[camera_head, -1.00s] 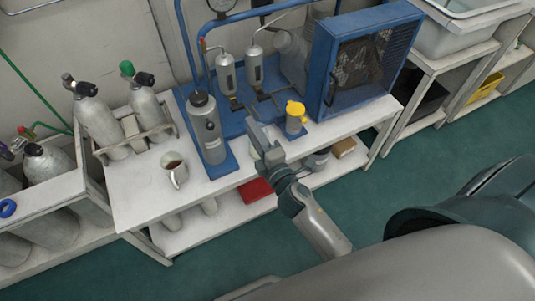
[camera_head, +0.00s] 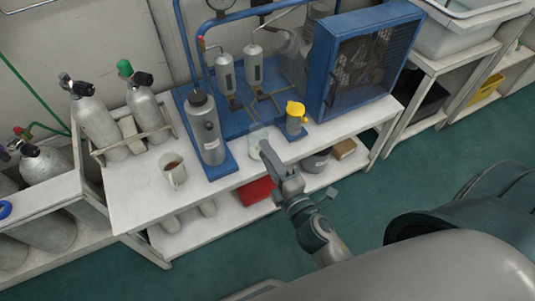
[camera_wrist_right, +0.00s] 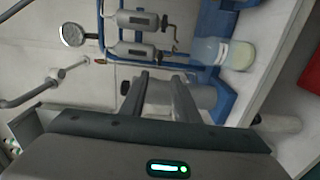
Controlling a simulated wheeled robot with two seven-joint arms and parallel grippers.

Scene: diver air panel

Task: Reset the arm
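My right gripper (camera_head: 268,154) shows above the front edge of the white workbench (camera_head: 135,205). In the right wrist view my right gripper (camera_wrist_right: 162,77) has its two fingers apart, with nothing held between them. A clear jar (camera_head: 257,138) stands on the bench just beyond the fingertips, apart from them as far as I can tell. The jar also shows in the right wrist view (camera_wrist_right: 222,53), with a pale label or contents. My left gripper is not in view.
The blue air panel (camera_head: 235,122) carries grey cylinders, a yellow-capped part (camera_head: 296,116) and a blue caged unit (camera_head: 365,60). A grey canister (camera_head: 207,130), a mug (camera_head: 173,172) and gas bottles (camera_head: 98,120) stand to the left. The green floor (camera_head: 375,205) in front is open.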

